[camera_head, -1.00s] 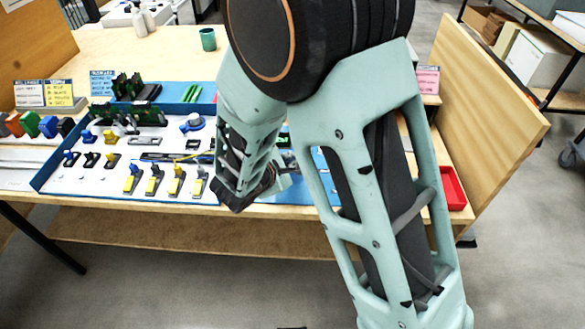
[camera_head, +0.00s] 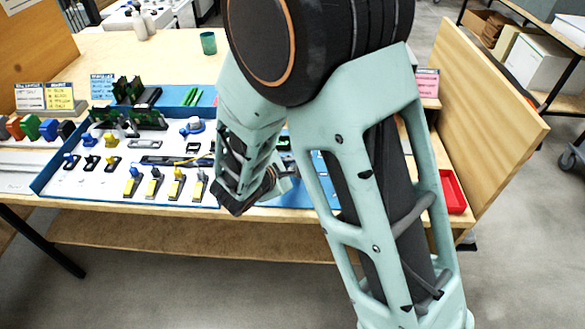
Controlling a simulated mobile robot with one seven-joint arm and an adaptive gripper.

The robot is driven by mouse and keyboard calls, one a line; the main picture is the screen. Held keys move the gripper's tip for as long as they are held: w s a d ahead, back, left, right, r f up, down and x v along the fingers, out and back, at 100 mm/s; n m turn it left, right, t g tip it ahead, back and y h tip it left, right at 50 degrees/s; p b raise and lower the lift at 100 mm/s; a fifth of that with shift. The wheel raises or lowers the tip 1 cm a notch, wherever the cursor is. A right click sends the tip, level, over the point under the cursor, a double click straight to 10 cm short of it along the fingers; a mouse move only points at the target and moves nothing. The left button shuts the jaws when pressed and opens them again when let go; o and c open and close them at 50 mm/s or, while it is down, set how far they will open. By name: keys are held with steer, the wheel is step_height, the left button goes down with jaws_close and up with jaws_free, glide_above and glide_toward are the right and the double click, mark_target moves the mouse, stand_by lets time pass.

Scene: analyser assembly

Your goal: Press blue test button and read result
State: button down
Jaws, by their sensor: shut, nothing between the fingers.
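My arm covers the middle of the view. A blue-edged tray (camera_head: 42,180) with a white floor lies on the bench to the left of the arm. A blue round part on a pale base (camera_head: 194,125) sits near the tray's back right; I cannot tell whether it is the test button. No analyser display or result can be read. A blue surface (camera_head: 295,198) shows partly between the arm links.
The tray holds several yellow, blue and black small parts. A green cup (camera_head: 208,43) stands on the clear back of the bench. Small signs (camera_head: 45,97) stand at left. A red bin (camera_head: 453,192) and a wooden side panel (camera_head: 490,110) are at right.

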steer(key=shift+f, duration=0.15)
steer(key=shift+w+f+b, duration=0.1)
steer(key=shift+f+b, duration=0.2)
steer(key=shift+b, duration=0.5)
steer(key=shift+f+b, duration=0.35)
steer(key=shift+b, duration=0.15)
stand_by(0.5)
stand_by(0.3)
steer(key=shift+r+p, duration=0.35)
steer(key=shift+r, duration=0.45)
steer(key=r+p, duration=0.1)
steer(key=r, duration=0.1)
steer(key=s+r+p, duration=0.1)
steer(key=r+p, duration=0.1)
steer(key=r, duration=0.1)
steer(key=shift+s, duration=0.15)
